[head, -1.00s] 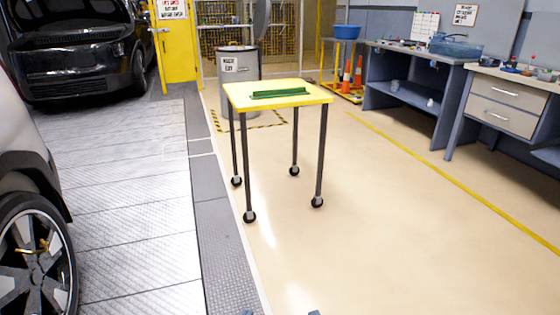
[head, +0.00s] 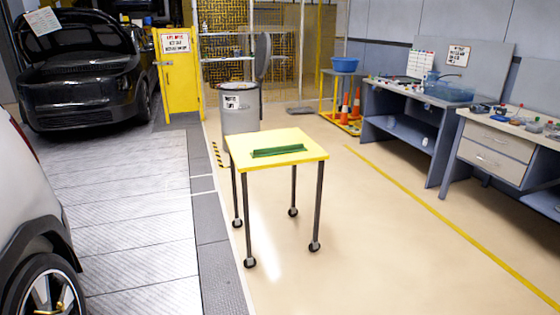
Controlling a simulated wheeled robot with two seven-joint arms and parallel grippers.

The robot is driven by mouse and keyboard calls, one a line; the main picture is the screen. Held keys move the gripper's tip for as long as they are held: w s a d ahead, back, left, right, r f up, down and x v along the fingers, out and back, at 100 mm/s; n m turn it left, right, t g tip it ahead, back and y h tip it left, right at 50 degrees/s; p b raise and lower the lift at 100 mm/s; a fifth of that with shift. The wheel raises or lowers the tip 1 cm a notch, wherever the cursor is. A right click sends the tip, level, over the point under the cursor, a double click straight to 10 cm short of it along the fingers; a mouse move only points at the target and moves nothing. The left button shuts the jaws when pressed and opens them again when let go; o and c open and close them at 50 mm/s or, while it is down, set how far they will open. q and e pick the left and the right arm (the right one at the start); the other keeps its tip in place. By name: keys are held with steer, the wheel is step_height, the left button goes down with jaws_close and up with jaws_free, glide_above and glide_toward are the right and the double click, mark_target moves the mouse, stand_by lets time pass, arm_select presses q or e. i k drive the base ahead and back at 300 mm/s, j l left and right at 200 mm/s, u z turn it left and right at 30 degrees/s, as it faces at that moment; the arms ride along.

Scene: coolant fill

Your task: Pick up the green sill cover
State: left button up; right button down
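The green sill cover (head: 278,151) is a long, narrow green piece. It lies flat on the yellow top of a wheeled table (head: 300,139) with dark legs, in the middle of the head view. The table stands some distance ahead of me on the open floor. Neither of my grippers is in view.
A grey waste bin (head: 240,112) stands just behind the table. A dark car with its hood open (head: 85,85) is at the back left, and a white car (head: 30,220) is close at the left. Workbenches (head: 400,130) line the right. The floor before the table is clear.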

mark_target(299, 147)
steer(key=i+l, duration=0.8)
steer(key=i, duration=0.15)
steer(key=i+l+u, duration=0.1)
steer(key=i+l, duration=0.7)
steer(key=i, duration=0.15)
